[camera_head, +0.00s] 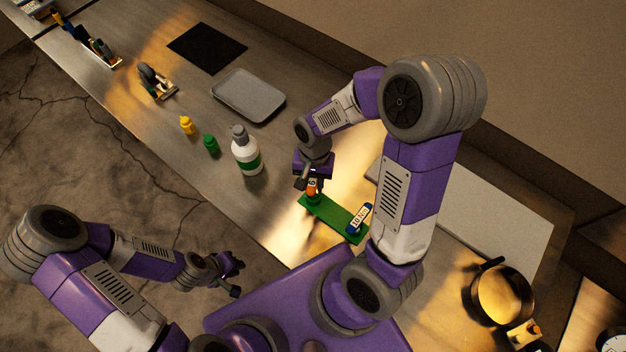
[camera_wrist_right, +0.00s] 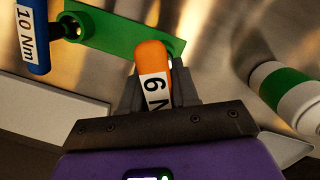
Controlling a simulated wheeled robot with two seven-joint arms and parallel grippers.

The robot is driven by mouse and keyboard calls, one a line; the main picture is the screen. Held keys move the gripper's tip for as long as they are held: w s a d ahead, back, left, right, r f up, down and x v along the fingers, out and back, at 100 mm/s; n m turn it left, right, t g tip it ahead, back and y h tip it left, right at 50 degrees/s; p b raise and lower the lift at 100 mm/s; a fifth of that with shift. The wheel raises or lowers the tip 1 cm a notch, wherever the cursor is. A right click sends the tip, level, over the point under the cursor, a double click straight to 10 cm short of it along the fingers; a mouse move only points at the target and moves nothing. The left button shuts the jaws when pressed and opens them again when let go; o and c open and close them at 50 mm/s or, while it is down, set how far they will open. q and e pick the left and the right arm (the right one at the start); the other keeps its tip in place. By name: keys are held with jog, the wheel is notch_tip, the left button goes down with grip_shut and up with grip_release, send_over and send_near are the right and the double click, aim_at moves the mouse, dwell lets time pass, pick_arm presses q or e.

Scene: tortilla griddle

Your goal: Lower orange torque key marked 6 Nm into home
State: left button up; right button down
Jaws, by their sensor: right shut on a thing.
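The orange torque key (camera_head: 312,187) with a white "6 N" label is held in my right gripper (camera_head: 308,180). In the right wrist view the orange key (camera_wrist_right: 152,60) sits between the two fingers of the right gripper (camera_wrist_right: 153,85). The key is over the left end of the green holder (camera_head: 335,219); its lower end is hidden, so I cannot tell whether it is seated. The green holder also shows in the right wrist view (camera_wrist_right: 110,35). A blue key marked 10 Nm (camera_head: 360,218) stands at the holder's other end. My left gripper (camera_head: 236,277) is empty, away from the counter, its fingers apart.
A white bottle with a green band (camera_head: 246,152) stands left of the holder. A green jar (camera_head: 211,145), a yellow bottle (camera_head: 187,125) and a grey tray (camera_head: 249,95) are farther back. A pan (camera_head: 502,294) lies at the right. A pale board (camera_head: 490,215) lies behind my right arm.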

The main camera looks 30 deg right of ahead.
jog(key=shift+f+b, duration=2.35)
jog(key=shift+f, duration=0.65)
dwell(2.9)
jog(key=c, duration=0.8)
grip_release()
jog(key=shift+r, duration=0.1)
jog(key=r+p, duration=0.2)
jog(key=r, duration=0.1)
jog(key=r+p, duration=0.3)
jog(key=w+r+p, duration=0.1)
jog(key=r+p, duration=0.2)
jog(key=shift+d+r, duration=0.2)
jog(key=shift+d, duration=0.15)
